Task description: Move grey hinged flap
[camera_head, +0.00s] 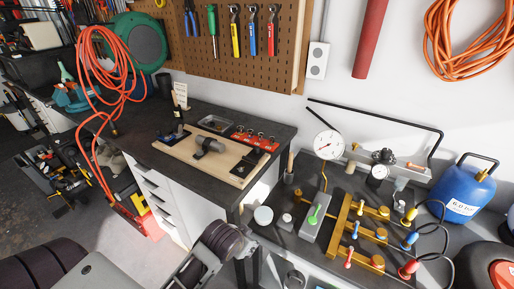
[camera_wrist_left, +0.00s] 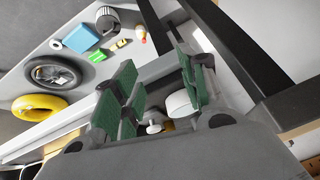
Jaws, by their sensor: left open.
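No part stands out clearly as a grey hinged flap. On the wooden board (camera_head: 190,155) on the bench lies a grey cylindrical piece (camera_head: 210,145), with a dark upright clamp-like part (camera_head: 176,133) at its left. A grey block (camera_head: 311,224) with a green lever (camera_head: 315,211) stands further right. My left arm comes in low in the head view, in front of the bench and apart from the board. In the left wrist view my left gripper (camera_wrist_left: 160,92) is open, its green-padded fingers spread. A white rounded thing (camera_wrist_left: 180,104) shows beyond them. My right gripper is not seen.
Brass pipework (camera_head: 345,225) with coloured levers and a pressure gauge (camera_head: 327,145) stand at the right, beside a blue gas bottle (camera_head: 463,190). An orange hose (camera_head: 105,60) hangs at the left. The wrist view shows a shelf with a wheel (camera_wrist_left: 55,75) and yellow ring (camera_wrist_left: 38,107).

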